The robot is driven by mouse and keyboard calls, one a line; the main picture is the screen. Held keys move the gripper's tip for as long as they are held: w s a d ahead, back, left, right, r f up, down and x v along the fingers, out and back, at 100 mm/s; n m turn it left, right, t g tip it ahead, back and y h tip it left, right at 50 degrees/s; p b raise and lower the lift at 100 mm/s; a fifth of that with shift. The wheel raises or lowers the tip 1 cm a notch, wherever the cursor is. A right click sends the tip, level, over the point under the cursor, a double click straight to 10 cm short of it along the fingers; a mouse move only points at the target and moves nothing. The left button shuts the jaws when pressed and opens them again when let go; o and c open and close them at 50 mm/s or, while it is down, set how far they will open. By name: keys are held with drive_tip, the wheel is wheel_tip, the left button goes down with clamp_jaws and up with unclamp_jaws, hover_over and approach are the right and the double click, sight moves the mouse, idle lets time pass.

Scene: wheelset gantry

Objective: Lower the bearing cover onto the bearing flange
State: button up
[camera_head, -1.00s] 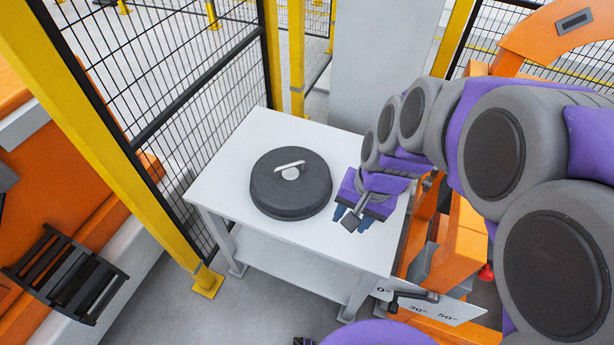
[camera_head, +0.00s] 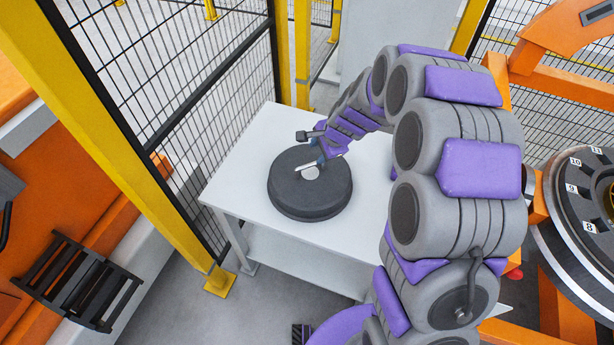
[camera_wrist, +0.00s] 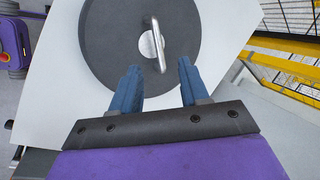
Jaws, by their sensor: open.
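The bearing cover (camera_head: 308,195) is a round dark grey lid lying flat on a white table, with a pale bar handle (camera_head: 306,169) on a light disc at its top. In the wrist view, the cover (camera_wrist: 112,45) fills the upper middle, and its handle (camera_wrist: 158,45) stands ahead of my blue fingertips. My gripper (camera_wrist: 157,82) is open and empty, its two fingers apart with the handle just beyond them. In the head view, my gripper (camera_head: 318,150) is over the far side of the cover, by the handle. A numbered round part (camera_head: 592,200), possibly the bearing flange, shows at the right edge, partly cut off.
The white table (camera_head: 245,165) has free room left of the cover. A yellow post (camera_head: 130,150) and black mesh fence (camera_head: 180,70) stand at the left. Orange frames stand on both sides. My arm arches over the right of the table.

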drive_tip(key=b, duration=0.2)
approach(312, 165)
drive_tip(key=x, duration=0.4)
drive_tip(key=shift+w+d+f, duration=0.2)
drive_tip(key=shift+d+f, duration=0.1)
drive_tip(key=shift+f, duration=0.15)
drive_tip(key=shift+a+f, duration=0.1)
drive_tip(key=shift+a, duration=0.15)
drive_tip(key=x, duration=0.2)
drive_tip(key=a+b+x, duration=0.1)
drive_tip(key=x, duration=0.2)
drive_tip(key=shift+a, duration=0.15)
drive_tip(key=shift+w+d+f, duration=0.1)
drive_tip(key=shift+d+f, duration=0.05)
drive_tip(key=shift+d, duration=0.5)
drive_tip(key=shift+a, duration=0.8)
drive_tip(key=c, duration=0.7)
clamp_jaws()
drive_tip(key=shift+d, duration=0.65)
